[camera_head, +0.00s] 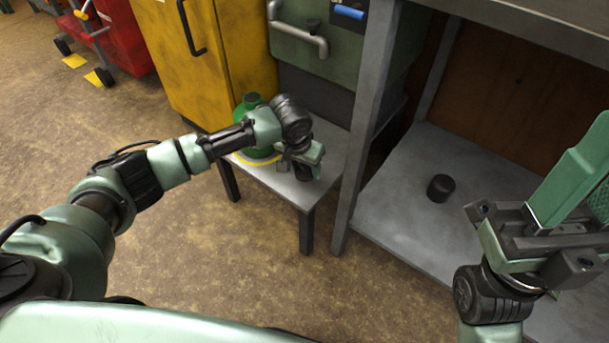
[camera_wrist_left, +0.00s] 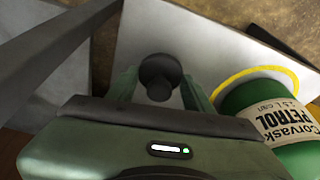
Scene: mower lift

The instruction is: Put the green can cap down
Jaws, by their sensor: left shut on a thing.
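My left gripper (camera_head: 303,168) is over the right part of a small grey table (camera_head: 322,152). It is shut on a dark, round cap, taken as the green can cap, which shows between its fingers in the left wrist view (camera_wrist_left: 160,76). I cannot tell whether the cap touches the tabletop. The green petrol can (camera_head: 250,106) stands on the same table, left of the gripper and partly hidden by my arm. It also shows in the left wrist view (camera_wrist_left: 262,118). My right gripper (camera_head: 572,205) is at the right edge, its fingers partly cut off; its opening is unclear.
A yellow ring (camera_head: 262,160) is around the can's base. Another black, round piece (camera_head: 440,188) lies on the low grey shelf (camera_head: 400,205) of a bench to the right. A bench leg (camera_head: 364,130) stands close beside the small table. A yellow cabinet (camera_head: 225,50) is behind.

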